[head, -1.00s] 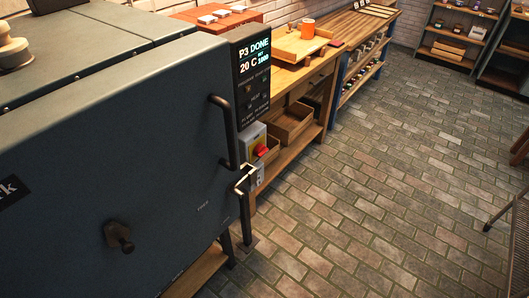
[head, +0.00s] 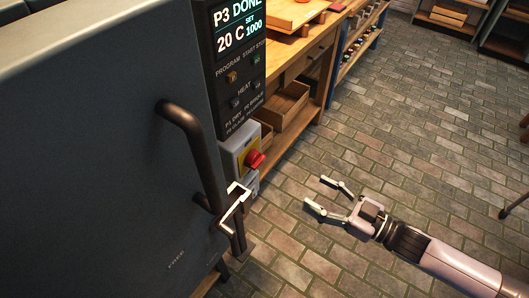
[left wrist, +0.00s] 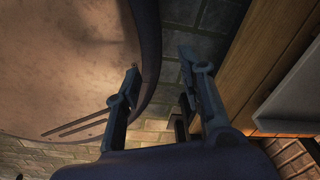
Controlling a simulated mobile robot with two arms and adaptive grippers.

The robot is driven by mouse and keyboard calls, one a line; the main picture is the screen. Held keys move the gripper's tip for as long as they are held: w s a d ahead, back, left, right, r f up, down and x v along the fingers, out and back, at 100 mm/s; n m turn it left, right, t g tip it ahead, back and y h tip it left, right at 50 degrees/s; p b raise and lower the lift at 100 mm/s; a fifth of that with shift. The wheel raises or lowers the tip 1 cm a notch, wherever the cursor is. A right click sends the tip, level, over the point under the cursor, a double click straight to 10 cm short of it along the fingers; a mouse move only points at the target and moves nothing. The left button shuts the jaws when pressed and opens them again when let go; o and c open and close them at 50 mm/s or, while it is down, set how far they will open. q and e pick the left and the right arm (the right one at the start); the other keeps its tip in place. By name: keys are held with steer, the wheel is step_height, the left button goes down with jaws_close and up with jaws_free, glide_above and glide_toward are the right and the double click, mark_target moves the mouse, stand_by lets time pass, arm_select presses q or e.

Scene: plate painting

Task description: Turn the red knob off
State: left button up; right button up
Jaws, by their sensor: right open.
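The red knob (head: 254,158) sits on a yellow plate on a grey switch box (head: 240,146), below the kiln's control panel in the head view. My right gripper (head: 318,193) is open and empty, to the right of the knob and a little lower in the picture, apart from it. Its fingers point left toward the kiln side. The knob is not seen in the left wrist view.
The kiln door (head: 90,170) with its dark handle (head: 190,140) fills the left. The panel (head: 238,60) reads P3 DONE, 20 C.

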steer(key=p, duration=0.1)
glide_toward(261, 162)
steer(key=x, duration=0.4)
steer(key=p+x, duration=0.1)
steer(key=x, duration=0.3)
steer(key=shift+w+a+r, duration=0.1)
steer(key=shift+a+r, duration=0.1)
steer(key=shift+a, duration=0.1)
steer(key=shift+w+a, duration=0.35)
steer(key=shift+a, duration=0.15)
arm_select(q)
steer(key=shift+s+r, duration=0.3)
steer(key=shift+r, duration=0.2)
steer(key=shift+s+r, duration=0.3)
steer(key=shift+r, duration=0.2)
steer(key=shift+s, duration=0.1)
arm_select(e)
steer(key=shift+c, duration=0.2)
steer(key=c, duration=1.1)
